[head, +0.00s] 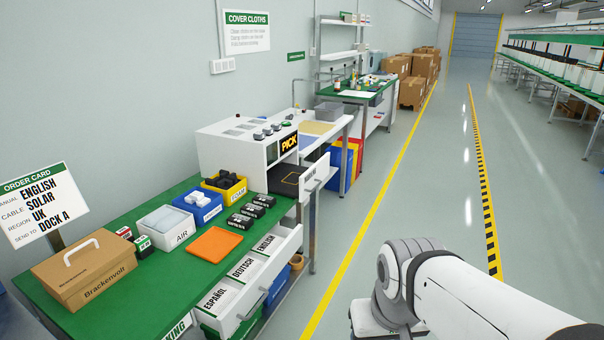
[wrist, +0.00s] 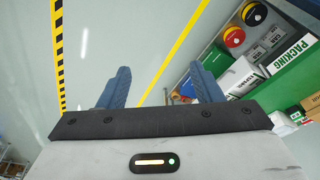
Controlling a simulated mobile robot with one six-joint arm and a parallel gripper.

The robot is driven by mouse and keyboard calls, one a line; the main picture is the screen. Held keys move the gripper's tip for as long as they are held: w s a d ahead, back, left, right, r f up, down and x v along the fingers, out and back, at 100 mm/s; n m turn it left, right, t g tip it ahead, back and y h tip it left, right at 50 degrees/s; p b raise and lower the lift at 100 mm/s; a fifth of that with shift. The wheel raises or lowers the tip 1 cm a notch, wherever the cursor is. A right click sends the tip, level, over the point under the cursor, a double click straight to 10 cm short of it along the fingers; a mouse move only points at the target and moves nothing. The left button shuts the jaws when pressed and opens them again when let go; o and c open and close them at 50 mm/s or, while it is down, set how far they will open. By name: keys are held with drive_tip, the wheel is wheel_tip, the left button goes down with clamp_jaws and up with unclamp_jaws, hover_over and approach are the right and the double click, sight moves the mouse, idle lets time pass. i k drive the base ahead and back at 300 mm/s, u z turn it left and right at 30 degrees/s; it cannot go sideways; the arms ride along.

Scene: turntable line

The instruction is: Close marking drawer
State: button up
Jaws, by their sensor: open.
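No label reading "marking" is legible. A second white drawer (head: 284,262) stands open at the green bench, holding manuals marked ESPAÑOL, DEUTSCH and ENGLISH. My gripper (wrist: 163,80) is open and empty in the wrist view, over the floor and apart from both drawers. The gripper is out of frame in the head view, where my arm reaches to the lower right.
The green bench (head: 120,290) bears a Brackenvolt box (head: 84,270), an orange mat (head: 216,245) and small bins. The wrist view shows a PACKING sign (wrist: 292,54) and red and yellow round items at right. The aisle floor (head: 400,190) is clear.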

sight(293, 180)
drive_tip(key=z, duration=0.45)
drive_tip(key=i, duration=2.4)
drive_tip(key=u, duration=0.1)
